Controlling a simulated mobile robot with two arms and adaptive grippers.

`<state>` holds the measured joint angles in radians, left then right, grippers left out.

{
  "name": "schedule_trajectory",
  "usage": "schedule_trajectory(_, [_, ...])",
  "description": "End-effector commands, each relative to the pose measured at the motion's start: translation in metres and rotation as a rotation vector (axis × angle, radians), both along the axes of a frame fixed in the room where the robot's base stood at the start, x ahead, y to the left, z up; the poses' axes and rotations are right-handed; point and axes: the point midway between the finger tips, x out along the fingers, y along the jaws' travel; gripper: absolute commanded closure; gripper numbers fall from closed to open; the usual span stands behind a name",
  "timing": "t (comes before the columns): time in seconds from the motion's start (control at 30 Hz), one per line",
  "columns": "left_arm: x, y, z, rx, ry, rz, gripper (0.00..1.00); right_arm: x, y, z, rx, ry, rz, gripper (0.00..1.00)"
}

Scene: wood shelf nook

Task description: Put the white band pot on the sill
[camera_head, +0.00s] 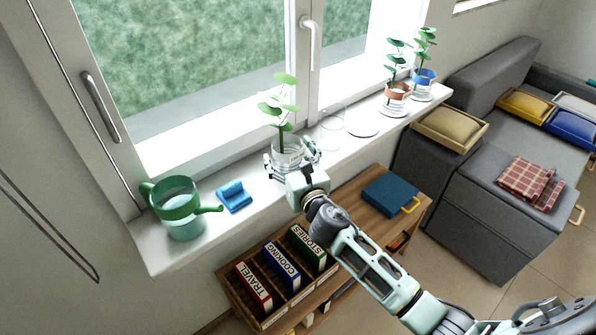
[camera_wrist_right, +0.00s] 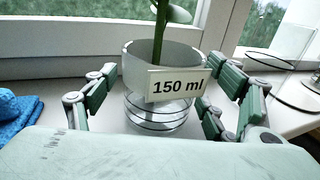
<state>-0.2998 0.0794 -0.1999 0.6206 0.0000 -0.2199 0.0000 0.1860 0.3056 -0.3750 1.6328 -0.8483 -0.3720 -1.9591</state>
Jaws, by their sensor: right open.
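The white band pot (camera_head: 287,150) is a clear pot with a white band and a leafy green plant. It is upright on the white window sill (camera_head: 235,165). In the right wrist view, the pot (camera_wrist_right: 140,68) carries a "150 ml" label, and its lower part is clear with dark rings. My right gripper (camera_head: 291,163) is open, with its fingers on both sides of the pot; the wrist view shows gaps between the fingers and the pot. The gripper's palm hides part of the pot's base in the head view. My left gripper is not in view.
A clear glass (camera_head: 332,122) and an empty saucer (camera_head: 361,124) are right of the pot. Orange-banded (camera_head: 398,92) and blue-banded (camera_head: 424,77) pots stand farther right. A blue cloth (camera_head: 234,196) and green watering can (camera_head: 178,210) are left. A wooden shelf (camera_head: 370,178) is below.

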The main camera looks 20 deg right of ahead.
Motion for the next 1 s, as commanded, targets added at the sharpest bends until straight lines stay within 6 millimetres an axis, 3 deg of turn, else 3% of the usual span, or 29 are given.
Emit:
schedule_trajectory(0.3, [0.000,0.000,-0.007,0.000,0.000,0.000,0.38,-0.066,-0.002,-0.001,0.000,0.002,0.002,0.23])
schedule_trajectory(0.5, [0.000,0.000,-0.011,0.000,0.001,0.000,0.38,-0.094,-0.003,0.001,-0.001,0.000,0.001,0.23])
schedule_trajectory(1.0, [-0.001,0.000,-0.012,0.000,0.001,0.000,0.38,-0.103,-0.004,0.002,0.000,-0.001,0.000,0.23])
